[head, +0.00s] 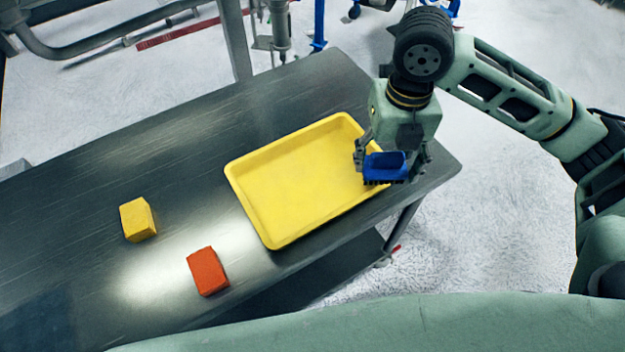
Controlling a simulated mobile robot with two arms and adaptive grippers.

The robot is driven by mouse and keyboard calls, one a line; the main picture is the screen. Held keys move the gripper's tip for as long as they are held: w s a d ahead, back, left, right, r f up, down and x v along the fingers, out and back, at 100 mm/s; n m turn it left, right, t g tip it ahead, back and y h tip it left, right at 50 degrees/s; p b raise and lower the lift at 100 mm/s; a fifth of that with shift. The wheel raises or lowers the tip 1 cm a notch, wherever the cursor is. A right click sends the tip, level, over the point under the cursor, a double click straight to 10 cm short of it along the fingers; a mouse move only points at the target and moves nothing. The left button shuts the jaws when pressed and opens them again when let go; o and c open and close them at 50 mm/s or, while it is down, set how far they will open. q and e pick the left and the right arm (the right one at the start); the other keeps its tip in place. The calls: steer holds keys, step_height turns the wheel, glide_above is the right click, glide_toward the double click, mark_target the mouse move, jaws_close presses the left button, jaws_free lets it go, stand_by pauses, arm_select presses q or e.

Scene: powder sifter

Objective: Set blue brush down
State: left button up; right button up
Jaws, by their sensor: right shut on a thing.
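The blue brush (386,167) is in my right gripper (388,160), near the right end of the table. The gripper is shut on it. The brush has a flat blue body with a raised handle and bristles along its lower edge. It overlaps the right rim of the yellow tray (255,222) in the head view. I cannot tell whether the brush touches the tray or table. My left gripper is not in view.
The dark metal table (130,165) carries a yellow block (138,219) and an orange-red block (207,271) left of the tray. The tray is empty. The table's back left area is clear. Metal posts (236,40) stand behind the table.

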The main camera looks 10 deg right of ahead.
steer(key=shift+w+f+n, duration=0.1)
steer(key=shift+w+n, duration=0.15)
steer(key=shift+n, duration=0.45)
steer(key=p, duration=0.2)
glide_above(338, 168)
step_height(338, 168, down, 7)
steer(key=shift+r, duration=0.15)
step_height(338, 168, down, 4)
steer(key=shift+r+p, duration=0.15)
steer(key=shift+p, duration=0.75)
steer(key=shift+f, duration=0.25)
steer(key=shift+f, duration=0.15)
steer(key=o, duration=1.1)
